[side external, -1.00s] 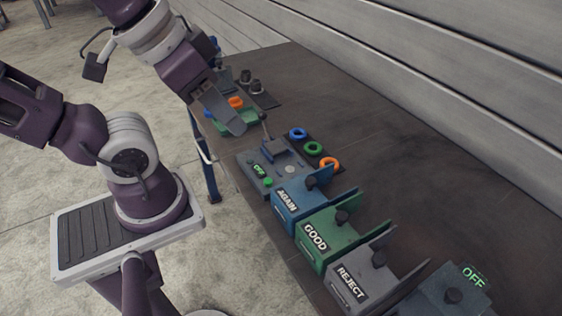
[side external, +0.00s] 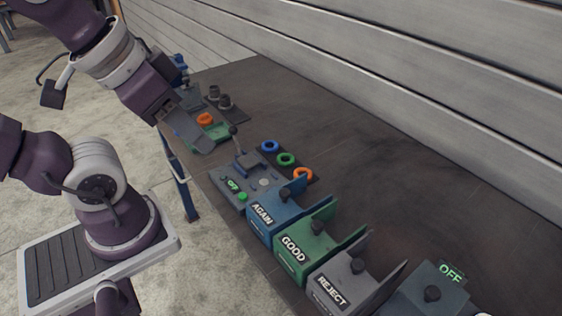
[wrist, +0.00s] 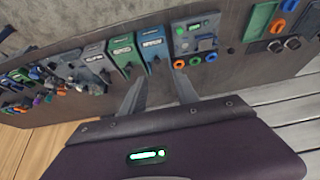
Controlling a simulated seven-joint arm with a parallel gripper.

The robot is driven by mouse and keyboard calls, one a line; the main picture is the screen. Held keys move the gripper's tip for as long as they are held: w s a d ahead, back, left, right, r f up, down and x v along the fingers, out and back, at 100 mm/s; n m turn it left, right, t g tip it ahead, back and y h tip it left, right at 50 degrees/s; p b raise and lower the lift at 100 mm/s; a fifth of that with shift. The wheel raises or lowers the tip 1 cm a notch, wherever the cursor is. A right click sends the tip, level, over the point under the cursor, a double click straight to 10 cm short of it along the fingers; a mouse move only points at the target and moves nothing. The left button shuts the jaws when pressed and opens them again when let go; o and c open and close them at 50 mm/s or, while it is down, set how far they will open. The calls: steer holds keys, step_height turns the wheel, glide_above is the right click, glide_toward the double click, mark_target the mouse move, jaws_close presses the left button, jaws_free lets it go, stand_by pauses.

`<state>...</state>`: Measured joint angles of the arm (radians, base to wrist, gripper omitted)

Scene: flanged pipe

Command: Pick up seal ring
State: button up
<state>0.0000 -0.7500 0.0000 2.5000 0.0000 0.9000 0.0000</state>
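Three rings lie in a row on a dark strip on the table: blue (side external: 269,146), green (side external: 285,159) and orange (side external: 303,174). The wrist view also shows the orange (wrist: 179,64), green (wrist: 195,61) and blue (wrist: 211,57) rings. Which one is the seal ring I cannot tell. Another orange ring (side external: 204,119) sits by a green fixture (side external: 216,132) near my gripper.
A grey test device (side external: 250,180) with a lever stands beside the rings. Blue AGAIN (side external: 275,218), green GOOD (side external: 306,251) and grey REJECT (side external: 342,284) bins line the near edge. Dark cylindrical parts (side external: 226,102) stand at the far end. The table behind the rings is clear.

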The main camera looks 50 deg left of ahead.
stand_by(0.4)
steer(key=o, duration=0.8)
steer(key=m+g, duration=0.5)
steer(key=m, duration=1)
glide_above(286, 158)
steer(key=d, duration=0.1)
steer(key=f, duration=1.8)
steer(key=shift+s+d+f, duration=0.1)
steer(key=shift+s+f, duration=0.1)
steer(key=shift+m+g, duration=0.3)
steer(key=shift+m, duration=0.1)
steer(key=f, duration=0.3)
steer(key=a+f, duration=0.1)
steer(key=f, duration=0.6)
steer(key=shift+w+a, duration=0.15)
steer(key=shift+c, duration=0.3)
